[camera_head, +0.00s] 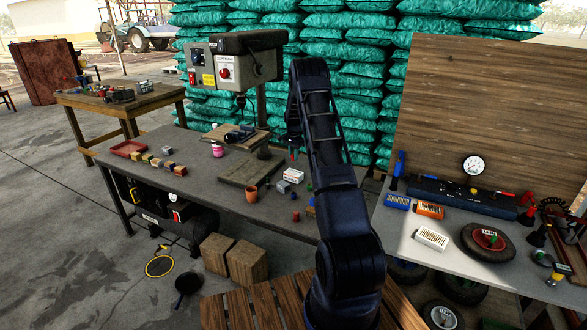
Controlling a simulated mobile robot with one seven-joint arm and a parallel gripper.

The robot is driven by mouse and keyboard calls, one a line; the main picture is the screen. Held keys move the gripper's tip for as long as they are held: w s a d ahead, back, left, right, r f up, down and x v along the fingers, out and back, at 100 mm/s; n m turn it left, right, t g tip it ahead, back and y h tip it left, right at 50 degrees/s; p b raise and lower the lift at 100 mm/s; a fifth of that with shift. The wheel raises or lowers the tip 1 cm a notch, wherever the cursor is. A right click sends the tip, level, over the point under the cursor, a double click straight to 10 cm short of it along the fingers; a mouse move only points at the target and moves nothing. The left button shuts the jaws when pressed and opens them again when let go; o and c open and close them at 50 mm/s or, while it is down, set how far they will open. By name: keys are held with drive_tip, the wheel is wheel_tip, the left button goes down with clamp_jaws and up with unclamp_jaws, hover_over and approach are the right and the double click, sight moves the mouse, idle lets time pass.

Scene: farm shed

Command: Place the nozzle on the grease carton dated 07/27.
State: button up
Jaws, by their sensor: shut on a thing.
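My arm rises through the middle of the view and bends at the top. I cannot make out a nozzle.
A drill press (235,65) stands over the workbench. A brown pot (251,194), a pink-labelled jar (217,149) and a red tray (129,148) are on it. A gauge (473,166) and a wheel (488,240) are on the right table. A wooden pallet (240,308) lies low in front.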

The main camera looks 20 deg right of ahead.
sight(294, 172)
drive_tip(key=shift+f, duration=3.7)
drive_tip(key=shift+f, duration=0.15)
drive_tip(key=o, duration=1)
